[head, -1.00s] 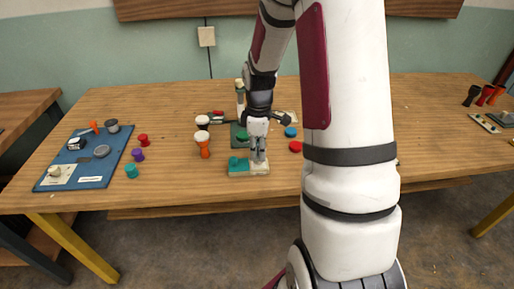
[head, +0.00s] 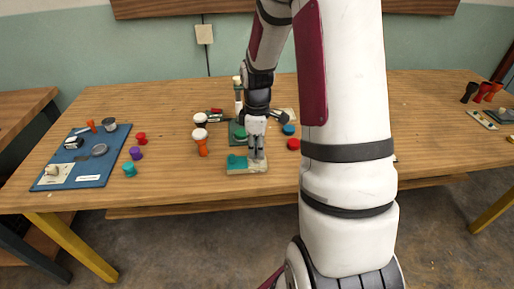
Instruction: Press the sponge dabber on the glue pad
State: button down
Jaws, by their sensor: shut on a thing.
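My gripper (head: 256,153) points down over the right part of a small flat tray (head: 246,170) near the table's front edge. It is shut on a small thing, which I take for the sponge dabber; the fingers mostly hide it. A teal piece (head: 236,162) sits on the tray's left part. The pale right part (head: 260,167), just under the fingertips, looks like the glue pad. Whether the dabber touches it I cannot tell.
Blue (head: 289,129) and red (head: 293,144) discs lie right. A green item (head: 239,133) is behind. A blue board (head: 90,172) with parts lies far left. My arm hides the table's middle right.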

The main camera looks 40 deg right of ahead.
jog(key=shift+f, duration=0.45)
dwell(1.6)
jog(key=shift+r+p, duration=2.75)
jog(key=shift+r, duration=0.85)
